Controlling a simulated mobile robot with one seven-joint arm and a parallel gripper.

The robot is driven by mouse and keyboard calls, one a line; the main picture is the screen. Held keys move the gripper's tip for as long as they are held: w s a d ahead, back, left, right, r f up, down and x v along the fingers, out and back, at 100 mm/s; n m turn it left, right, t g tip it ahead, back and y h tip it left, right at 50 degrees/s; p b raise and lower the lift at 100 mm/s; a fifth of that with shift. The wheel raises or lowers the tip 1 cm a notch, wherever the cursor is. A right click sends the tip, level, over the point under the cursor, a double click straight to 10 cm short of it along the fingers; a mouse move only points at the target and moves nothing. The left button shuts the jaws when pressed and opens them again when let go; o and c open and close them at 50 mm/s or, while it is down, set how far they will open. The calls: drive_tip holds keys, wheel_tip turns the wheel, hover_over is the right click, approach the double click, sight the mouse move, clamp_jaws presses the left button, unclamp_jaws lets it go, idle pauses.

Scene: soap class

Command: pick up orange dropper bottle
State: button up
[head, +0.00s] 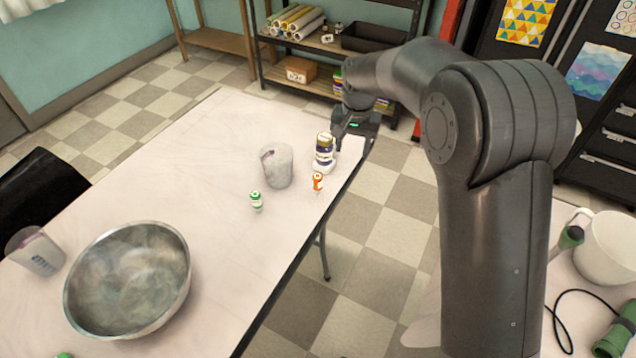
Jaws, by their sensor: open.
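The orange dropper bottle (317,182) is small and stands near the right edge of the white table (215,200). It is just in front of a larger jar with a dark blue label (324,147). My gripper (345,137) is at the table's far right edge, behind and to the right of the orange bottle, close beside the jar. It is open and apart from the orange bottle. The fingertips are small and partly hidden, so I cannot tell whether they touch the jar.
A clear beaker (277,165) and a green dropper bottle (256,201) stand left of the orange bottle. A large metal bowl (127,325) and a clear cup (36,250) are at the near left. The table between bowl and beaker is clear.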

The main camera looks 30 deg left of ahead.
hover_over(320, 176)
drive_tip(key=shift+g+h, duration=0.3)
wheel_tip(320, 176, down, 8)
drive_tip(key=shift+f, duration=0.15)
wheel_tip(320, 176, down, 5)
drive_tip(key=shift+f, duration=0.15)
drive_tip(key=shift+s+a+f, duration=0.1)
drive_tip(key=shift+a+f, duration=0.05)
drive_tip(key=shift+f, duration=1.2)
drive_tip(key=shift+a+f, duration=0.15)
drive_tip(key=shift+f, duration=1.2)
drive_tip(key=shift+c, duration=0.4)
drive_tip(key=c, duration=1)
drive_tip(key=shift+o, duration=0.2)
drive_tip(key=shift+r, duration=0.15)
